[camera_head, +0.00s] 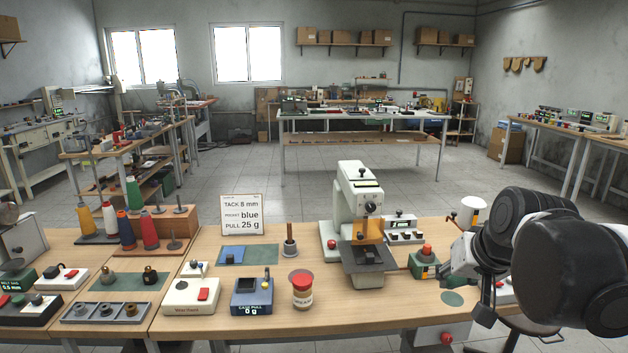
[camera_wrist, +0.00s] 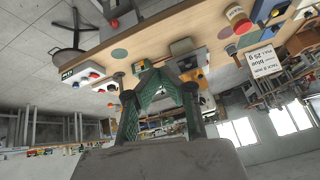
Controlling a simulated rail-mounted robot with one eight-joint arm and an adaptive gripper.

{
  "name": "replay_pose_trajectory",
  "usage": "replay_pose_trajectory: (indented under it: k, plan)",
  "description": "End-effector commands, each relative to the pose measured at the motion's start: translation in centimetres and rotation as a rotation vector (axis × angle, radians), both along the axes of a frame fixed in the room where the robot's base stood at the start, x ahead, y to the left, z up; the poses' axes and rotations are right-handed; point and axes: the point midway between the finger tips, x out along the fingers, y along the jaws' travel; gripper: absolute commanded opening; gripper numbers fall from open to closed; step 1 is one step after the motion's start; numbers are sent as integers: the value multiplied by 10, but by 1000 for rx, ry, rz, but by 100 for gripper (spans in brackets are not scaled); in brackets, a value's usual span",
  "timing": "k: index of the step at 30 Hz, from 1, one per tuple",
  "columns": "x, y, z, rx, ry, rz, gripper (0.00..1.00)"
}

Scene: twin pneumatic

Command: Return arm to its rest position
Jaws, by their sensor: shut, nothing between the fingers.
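My gripper (camera_head: 464,262) hangs over the right end of the near workbench (camera_head: 240,333), its dark arm links filling the right of the head view. In the wrist view, which is tilted almost upside down, the fingers of my gripper (camera_wrist: 157,84) come together with nothing between them. The grey-white press machine (camera_head: 350,190) stands on the bench to the left of my gripper. The gripper partly covers the bench's right end.
A green box with a red button (camera_head: 425,263) stands close to the left of my gripper. A white cylinder (camera_head: 473,212) stands behind it. Open floor (camera_head: 330,168) lies beyond the bench.

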Motion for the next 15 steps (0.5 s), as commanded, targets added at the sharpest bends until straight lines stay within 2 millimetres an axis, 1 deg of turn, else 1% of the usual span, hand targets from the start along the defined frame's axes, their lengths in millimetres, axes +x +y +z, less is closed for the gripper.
replay_pose_trajectory:
  k: [1, 3, 9, 12, 15]
  plan:
    - [-16, 9, -3, -13, -1, 15, 0]
    - [-36, 18, -8, -32, -2, 32, 0]
    - [-89, 38, -28, -88, -6, 79, 0]
    - [-110, 44, -39, -111, -9, 99, 0]
    - [-124, 47, -47, -128, -12, 114, 0]
